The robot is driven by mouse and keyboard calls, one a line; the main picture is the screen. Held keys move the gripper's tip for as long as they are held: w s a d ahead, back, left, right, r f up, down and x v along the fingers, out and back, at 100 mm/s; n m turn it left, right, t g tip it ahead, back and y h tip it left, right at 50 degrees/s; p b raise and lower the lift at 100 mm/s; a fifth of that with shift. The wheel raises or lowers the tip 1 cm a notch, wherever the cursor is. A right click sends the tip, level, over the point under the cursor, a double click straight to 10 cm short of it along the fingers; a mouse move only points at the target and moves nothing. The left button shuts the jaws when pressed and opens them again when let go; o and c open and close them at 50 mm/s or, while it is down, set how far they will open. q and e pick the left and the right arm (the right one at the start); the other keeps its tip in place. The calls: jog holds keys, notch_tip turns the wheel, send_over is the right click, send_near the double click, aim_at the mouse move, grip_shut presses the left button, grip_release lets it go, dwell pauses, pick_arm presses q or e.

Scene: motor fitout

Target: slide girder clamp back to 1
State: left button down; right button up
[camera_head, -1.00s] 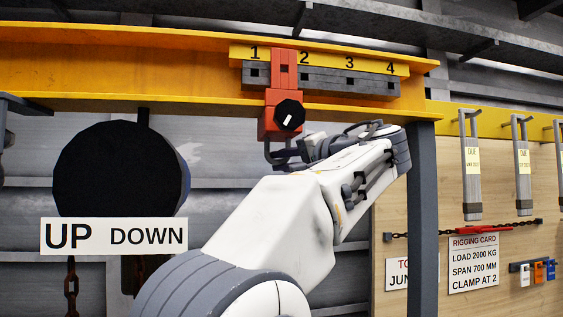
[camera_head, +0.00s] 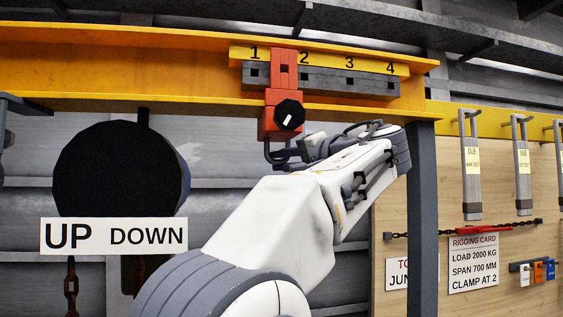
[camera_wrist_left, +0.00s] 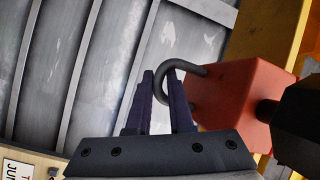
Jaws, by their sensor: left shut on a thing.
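The red girder clamp (camera_head: 281,90) hangs on the yellow girder (camera_head: 150,68), over the dark slotted rail (camera_head: 345,82). Its upper part stands between the numbers 1 and 2, nearer 2. A black knob (camera_head: 289,114) with a white mark is on its front. Below it hangs a dark bent hook (camera_head: 266,150), which also shows in the left wrist view (camera_wrist_left: 172,68). My left gripper (camera_head: 284,153) is at this hook, under the clamp body. In the left wrist view its dark fingers (camera_wrist_left: 161,80) are shut on the hook. My right gripper is not in view.
A round black shape (camera_head: 118,168) hangs at left, above an UP DOWN sign (camera_head: 113,236). A grey post (camera_head: 423,210) stands right of my arm. The board beyond holds a rigging card (camera_head: 473,263) reading clamp at 2, and grey slings (camera_head: 471,170).

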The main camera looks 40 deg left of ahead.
pick_arm(q)
jog(key=shift+s+a+f, duration=0.1)
jog(key=shift+f, duration=0.2)
jog(key=s+a+b, duration=0.1)
jog(key=s, duration=0.1)
jog(key=s+a+b, duration=0.1)
jog(key=a+b, duration=0.1)
jog(key=shift+s+a+r, duration=0.1)
jog(key=shift+s, duration=0.25)
jog(key=c, duration=1.1)
grip_release()
jog(key=shift+c, duration=0.2)
jog(key=shift+r, duration=0.15)
